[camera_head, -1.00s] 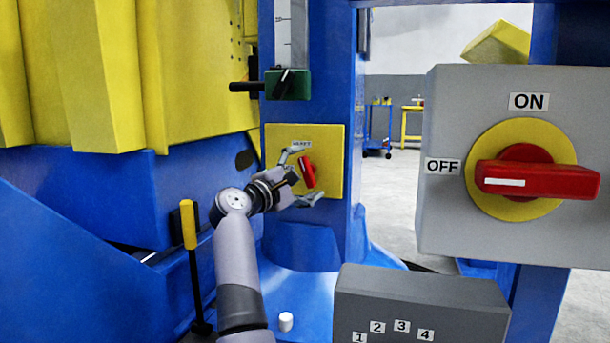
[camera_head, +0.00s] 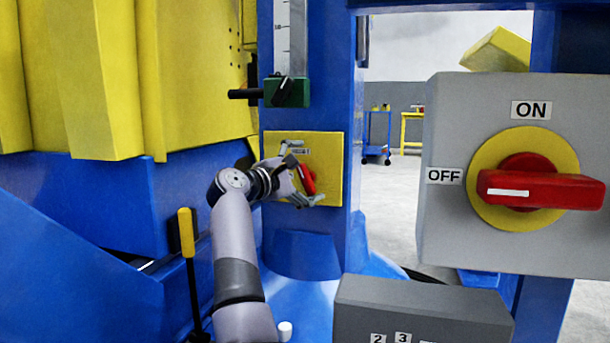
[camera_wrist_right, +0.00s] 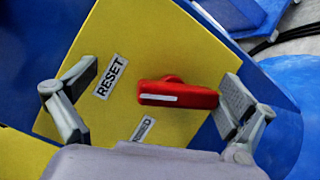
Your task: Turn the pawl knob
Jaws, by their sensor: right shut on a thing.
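The pawl knob (camera_head: 308,180) is a red handle with a white stripe on a yellow plate (camera_head: 333,146) fixed to the blue column. In the right wrist view the knob (camera_wrist_right: 178,95) lies level between my fingers. A RESET label is at its upper left, and a second label below it is partly hidden. My right gripper (camera_head: 300,173) is shut on the knob. In the wrist view its right finger is at the knob's right end, while a gap shows on the left finger's side. My left gripper is not in view.
A grey box with a large red ON/OFF switch (camera_head: 538,189) stands at the right. A grey numbered box (camera_head: 422,305) is in front. A green block with a black lever (camera_head: 287,92) sits above the plate. A yellow-handled lever (camera_head: 186,232) stands left of my arm.

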